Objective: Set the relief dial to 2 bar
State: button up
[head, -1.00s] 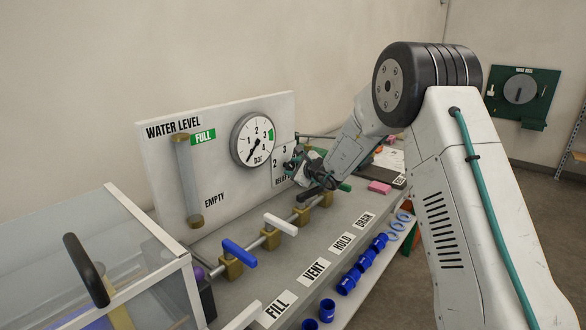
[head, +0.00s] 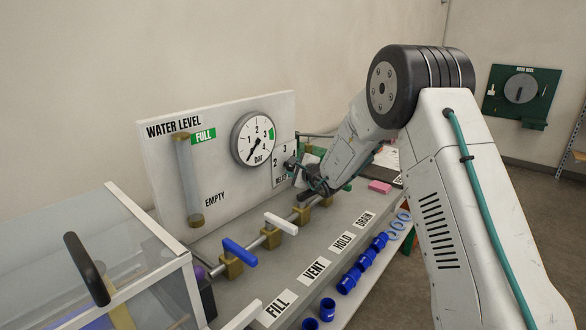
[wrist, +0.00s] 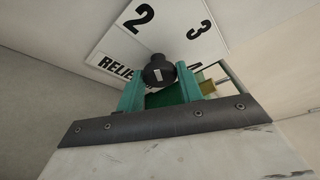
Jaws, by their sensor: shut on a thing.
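The relief plate (wrist: 122,58) is white with black numbers 2 and 3 and a partly hidden "RELIEF" label in the wrist view. Its dial is a black round knob (wrist: 157,68) with a short white mark on its face. The mark stands nearly upright in this view; which number it points to I cannot tell. My gripper (wrist: 160,80) has its two green fingers on either side of the knob, shut on it. In the head view the relief plate (head: 279,171) shows 2, 3 and part of another number, with my gripper (head: 294,166) at its right side, hiding the knob.
A pressure gauge (head: 254,139) left of the plate has its needle at lower left. A water level tube (head: 188,180) stands beside it. Valves with a blue handle (head: 239,252) and a white handle (head: 281,224) line the bench below. Blue fittings (head: 349,282) lie along the front.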

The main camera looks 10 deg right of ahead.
jog(key=shift+a+f, duration=0.1)
jog(key=shift+f, duration=0.05)
jog(key=o, duration=1)
jog(key=shift+r, duration=0.2)
notch_tip(320, 180, up, 3)
jog(key=shift+r, duration=0.2)
jog(key=s, duration=0.5)
jog(key=s+r, duration=0.1)
jog(key=s, duration=1)
jog(key=shift+r, duration=0.2)
